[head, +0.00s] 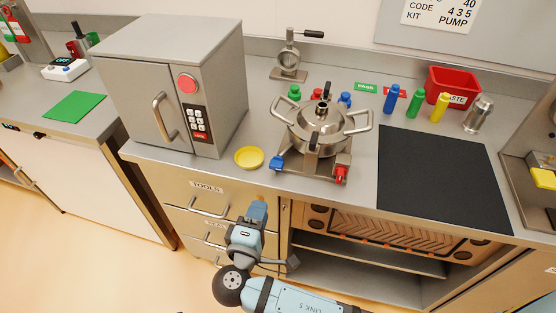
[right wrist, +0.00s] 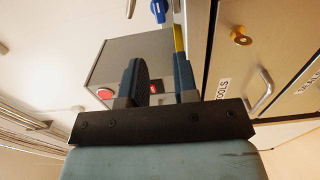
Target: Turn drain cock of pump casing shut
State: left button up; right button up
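The steel pump casing (head: 318,125), round with a lid and side handles, stands on a base plate on the counter. A blue cock handle (head: 277,164) sits at its front left and a red cock handle (head: 341,174) at its front right. I cannot tell which is the drain cock or whether either is shut. My right gripper (head: 257,212) is in front of the drawers, below the counter edge and apart from the casing. In the right wrist view its fingers (right wrist: 160,80) are apart and empty, and a blue handle (right wrist: 158,10) shows beyond them. My left gripper is out of view.
A grey cabinet (head: 172,60) with a red button stands left of the casing. A yellow dish (head: 249,158) lies between them. A black mat (head: 435,175) is bare at right. Bottles and a red waste bin (head: 452,85) stand behind it. Drawer handles (head: 208,208) stick out near my gripper.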

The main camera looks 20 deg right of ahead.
aim_at(275, 169)
jog(key=x, duration=1.3)
jog(key=shift+w+d+p, duration=0.1)
jog(key=shift+p, duration=0.25)
grip_shut()
